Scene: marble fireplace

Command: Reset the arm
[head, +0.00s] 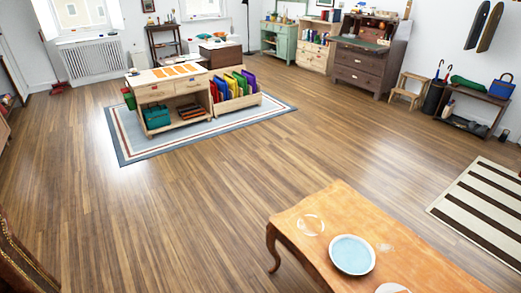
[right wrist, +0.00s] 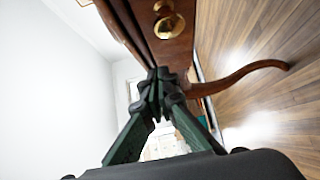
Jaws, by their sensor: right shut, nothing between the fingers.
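My right gripper (right wrist: 160,92) shows in the right wrist view. Its two dark green fingers meet at their black tips, and it is shut with nothing between them. The fingertips overlap the edge of a brown wooden piece of furniture (right wrist: 185,50) with a brass knob (right wrist: 168,24). I cannot tell whether they touch it. The wrist view is tilted on its side. Neither of my grippers shows in the head view, and my left gripper is out of sight.
In the head view, a wooden table (head: 300,245) with a blue plate (head: 352,255) stands at the front right. A desk unit (head: 168,92) and a bin of coloured folders (head: 236,104) stand on a rug (head: 130,153). The wooden floor (head: 200,215) between is clear. A striped rug (head: 485,210) lies at right.

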